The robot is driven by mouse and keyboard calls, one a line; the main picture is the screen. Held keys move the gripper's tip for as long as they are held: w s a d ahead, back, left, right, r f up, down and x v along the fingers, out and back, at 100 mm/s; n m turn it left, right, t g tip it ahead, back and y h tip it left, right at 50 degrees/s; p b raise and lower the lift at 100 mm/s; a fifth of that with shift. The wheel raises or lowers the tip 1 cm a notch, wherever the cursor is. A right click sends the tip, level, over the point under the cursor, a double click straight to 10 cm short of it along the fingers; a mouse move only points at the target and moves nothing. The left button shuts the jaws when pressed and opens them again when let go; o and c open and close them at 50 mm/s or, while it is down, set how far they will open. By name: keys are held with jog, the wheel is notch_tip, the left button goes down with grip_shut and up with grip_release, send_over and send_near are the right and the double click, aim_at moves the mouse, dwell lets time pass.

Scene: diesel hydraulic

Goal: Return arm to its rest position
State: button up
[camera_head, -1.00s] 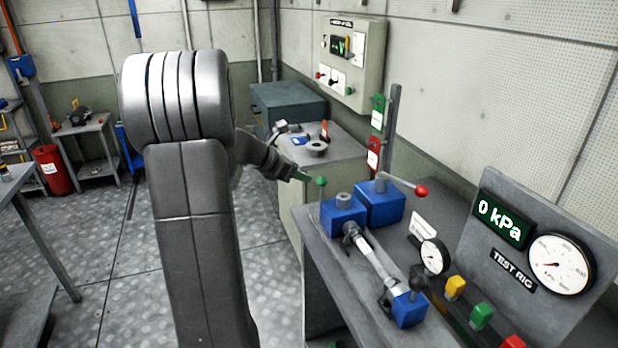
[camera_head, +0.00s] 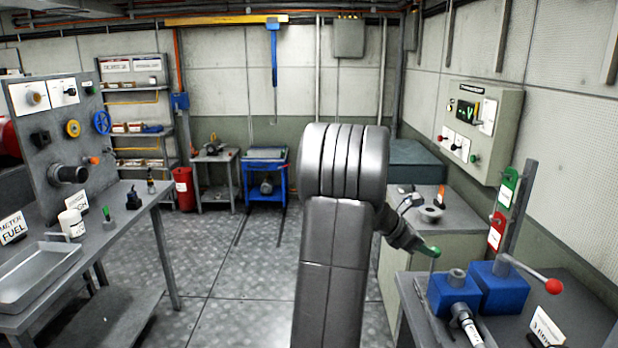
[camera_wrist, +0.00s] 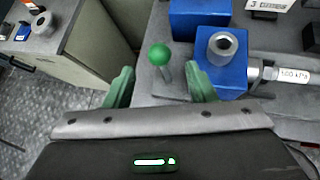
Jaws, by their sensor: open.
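My arm (camera_head: 340,220) rises in the middle of the head view and bends over to the right. My gripper (camera_head: 424,248) is at its end, low over the front corner of the test rig bench. In the wrist view my gripper (camera_wrist: 160,82) shows two green fingers spread apart with nothing between them. A green ball knob (camera_wrist: 159,54) on a thin stem stands just beyond the fingertips, between their lines. A blue block (camera_wrist: 222,60) with a metal port is close to the right finger. I cannot tell whether that finger touches it.
The blue blocks (camera_head: 497,285) and a red-knobbed lever (camera_head: 553,286) stand right of my gripper. A grey cabinet (camera_head: 450,240) with small parts is behind. A wall control box (camera_head: 480,125) hangs above. A bench with a tray (camera_head: 35,275) is at left. The floor (camera_head: 240,265) between is open.

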aim_at(436, 250)
jog(key=x, duration=0.7)
jog(key=shift+d+f+p, duration=0.25)
jog(key=shift+d+p, duration=0.05)
jog(key=shift+a, duration=0.15)
jog(key=shift+r, duration=0.1)
